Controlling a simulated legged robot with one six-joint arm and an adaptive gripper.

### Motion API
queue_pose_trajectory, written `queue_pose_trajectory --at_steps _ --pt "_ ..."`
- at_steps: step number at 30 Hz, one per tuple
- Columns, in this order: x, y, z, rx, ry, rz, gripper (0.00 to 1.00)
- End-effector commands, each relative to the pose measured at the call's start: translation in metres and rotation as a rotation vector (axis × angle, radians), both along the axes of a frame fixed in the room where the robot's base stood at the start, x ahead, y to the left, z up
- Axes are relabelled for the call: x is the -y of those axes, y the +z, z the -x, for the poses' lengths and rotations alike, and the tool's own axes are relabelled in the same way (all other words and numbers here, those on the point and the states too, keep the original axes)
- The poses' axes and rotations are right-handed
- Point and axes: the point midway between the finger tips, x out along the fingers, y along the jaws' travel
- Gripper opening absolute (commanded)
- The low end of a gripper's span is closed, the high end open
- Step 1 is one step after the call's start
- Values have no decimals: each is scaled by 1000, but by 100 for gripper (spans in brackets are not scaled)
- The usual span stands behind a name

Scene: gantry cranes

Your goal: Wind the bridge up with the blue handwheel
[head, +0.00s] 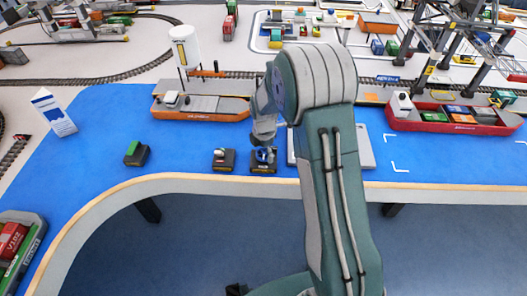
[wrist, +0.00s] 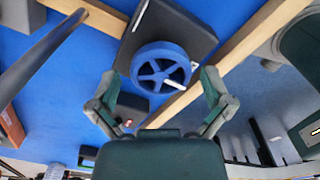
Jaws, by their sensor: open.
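The blue handwheel (wrist: 162,68) is a spoked ring with a pale handle, on a dark square base (wrist: 190,30). In the head view the handwheel (head: 264,155) stands on its dark base near the front edge of the blue table, partly hidden by my gripper. My gripper (head: 263,139) is right above it, pointing down. In the wrist view my gripper (wrist: 160,76) is open, with one finger on either side of the wheel. I cannot tell whether the fingers touch it. I cannot single out the bridge with certainty.
A similar dark base with a red and white top (head: 223,158) stands just left of the wheel. A green block (head: 136,153) is farther left. An orange ship (head: 205,106) and a red ship (head: 455,117) lie behind. A wooden edge (head: 190,178) bounds the table.

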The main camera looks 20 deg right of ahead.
Motion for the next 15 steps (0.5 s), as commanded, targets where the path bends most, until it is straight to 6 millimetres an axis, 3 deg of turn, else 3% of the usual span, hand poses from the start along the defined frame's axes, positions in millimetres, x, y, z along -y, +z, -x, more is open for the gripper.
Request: queue_pose_trajectory --at_steps 3,4,6,9,15 --pt "-1 0 0 0 0 1 100" --pt "-1 0 0 0 0 1 96" --pt "-1 0 0 0 0 1 64" --pt "-1 0 0 0 0 1 28" --pt "-2 0 -1 0 -1 1 28"
